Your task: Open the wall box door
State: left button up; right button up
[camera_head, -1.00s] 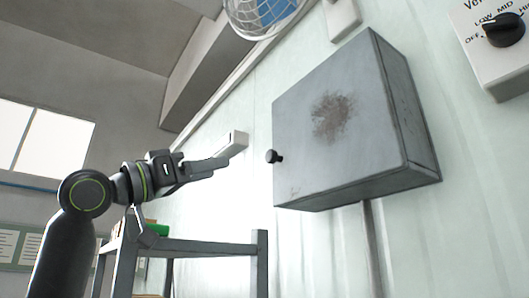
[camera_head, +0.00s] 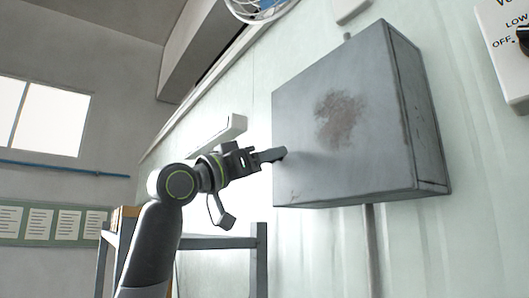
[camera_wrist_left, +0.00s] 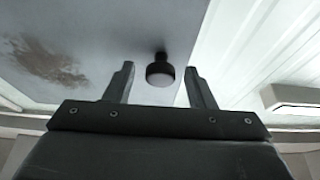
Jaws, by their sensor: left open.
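The grey wall box (camera_head: 345,120) hangs on the pale wall, with a rusty patch on its door. The door (camera_head: 300,110) looks shut. My left gripper (camera_head: 278,154) is at the door's left edge, where it covers the knob in the head view. In the left wrist view the round black knob (camera_wrist_left: 160,72) stands out from the door (camera_wrist_left: 100,40), between the two open fingers of my left gripper (camera_wrist_left: 160,85). There are gaps on both sides, so the fingers look apart from the knob. My right gripper is not in view.
A grey shelf frame (camera_head: 262,255) stands below and left of the box. A conduit (camera_head: 371,250) runs down under the box. A caged fan (camera_head: 262,8) is above, and a switch panel (camera_head: 508,50) is at the right. A light-coloured wall fixture (camera_head: 225,135) is behind my left arm.

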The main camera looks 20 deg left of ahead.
pick_arm(q)
grip_shut()
dwell(0.3)
